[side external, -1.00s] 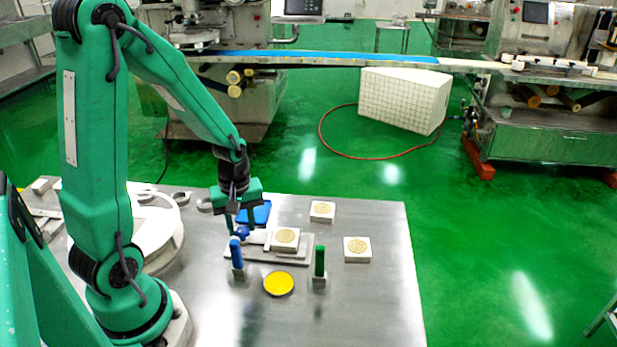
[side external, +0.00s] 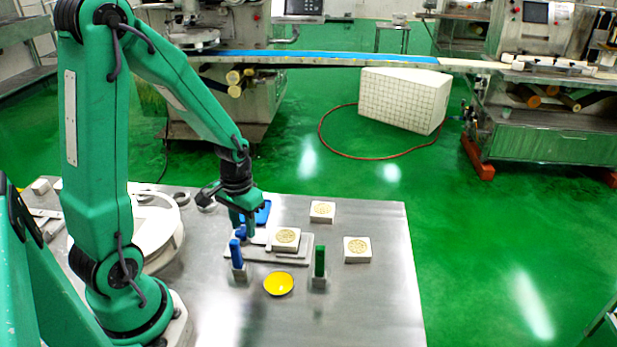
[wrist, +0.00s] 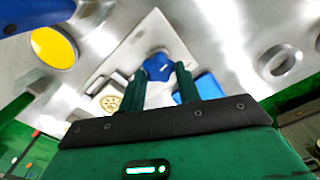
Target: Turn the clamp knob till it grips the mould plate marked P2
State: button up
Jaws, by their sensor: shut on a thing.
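The blue clamp knob (side external: 240,232) sits at the left end of the grey clamp base (side external: 300,256). My gripper (side external: 246,230) points down and is shut on the knob; the wrist view shows the knob (wrist: 158,66) between the two green fingers (wrist: 160,78). A pale mould plate (side external: 286,237) with a round patterned top lies on the clamp base, right of the knob. It is partly hidden by my gripper in the wrist view (wrist: 108,100). I cannot read any P2 mark, nor tell whether the jaw touches the plate.
Two other patterned plates lie loose, at the back (side external: 322,210) and at the right (side external: 357,250). A blue post (side external: 237,256) and a green post (side external: 319,262) stand in front, with a yellow dish (side external: 278,285) between. A blue tray (side external: 262,212) is behind. The front right table is clear.

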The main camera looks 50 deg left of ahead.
aim_at(244, 229)
jog(key=m, duration=0.3)
jog(key=shift+d+m, duration=0.1)
jog(key=shift+m, duration=0.2)
jog(key=shift+d+m, duration=0.1)
jog(key=shift+m, duration=1.9)
jog(key=o, duration=1)
jog(key=shift+r, duration=0.1)
jog(key=shift+r, duration=3.85)
